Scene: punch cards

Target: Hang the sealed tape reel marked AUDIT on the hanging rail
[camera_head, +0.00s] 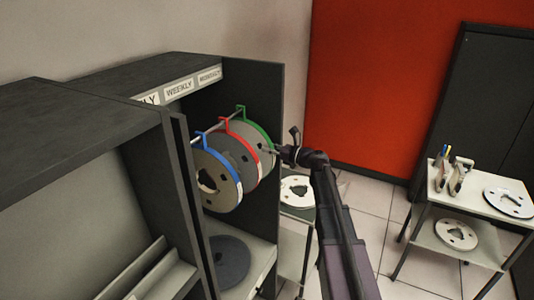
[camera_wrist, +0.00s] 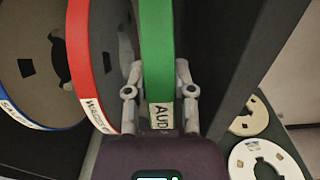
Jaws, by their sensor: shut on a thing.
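The green-rimmed reel (camera_head: 258,128) is at the right end of the hanging rail (camera_head: 213,132), its green hook at rail height. I cannot tell whether the hook bears on the rail. In the wrist view the green reel (camera_wrist: 157,50) has a label starting "AUD". My gripper (camera_head: 277,150) is shut on its rim, one finger on each side, as the wrist view also shows (camera_wrist: 158,88). A red reel (camera_head: 247,135) and a blue reel (camera_head: 215,180) hang to its left. The red reel (camera_wrist: 82,60) is close beside my left finger.
The dark cabinet's right wall (camera_head: 262,85) stands close to the green reel. A dark disc (camera_head: 230,260) lies on the shelf below. A small table (camera_head: 290,212) right of the cabinet holds a pale reel (camera_head: 297,192). Another table (camera_head: 470,200) with reels stands further right.

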